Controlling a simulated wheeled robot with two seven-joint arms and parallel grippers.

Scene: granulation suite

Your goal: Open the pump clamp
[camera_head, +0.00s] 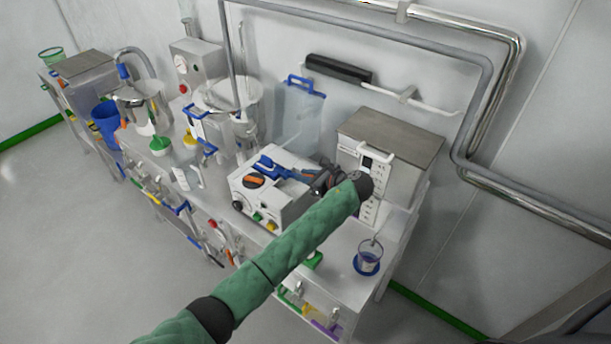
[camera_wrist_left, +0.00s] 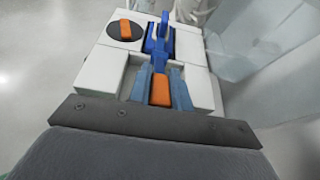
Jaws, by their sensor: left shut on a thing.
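The pump (camera_head: 268,207) is a white box on the bench in the head view, and it fills the middle of the left wrist view (camera_wrist_left: 102,70). Its blue clamp (camera_head: 272,166) lies on top, and in the wrist view the clamp (camera_wrist_left: 160,42) has a lever ending in an orange grip (camera_wrist_left: 161,90). My left gripper (camera_head: 318,179) reaches over the pump's right side. In the wrist view its blue-grey fingers (camera_wrist_left: 160,88) stand on both sides of the orange grip, shut on it. My right gripper is not in view.
A grey-topped cabinet (camera_head: 400,150) stands right of the pump, with a blue-based beaker (camera_head: 368,258) in front. Steel vessels (camera_head: 232,95) and a blue-handled jug stand to the left. Pipes run along the wall.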

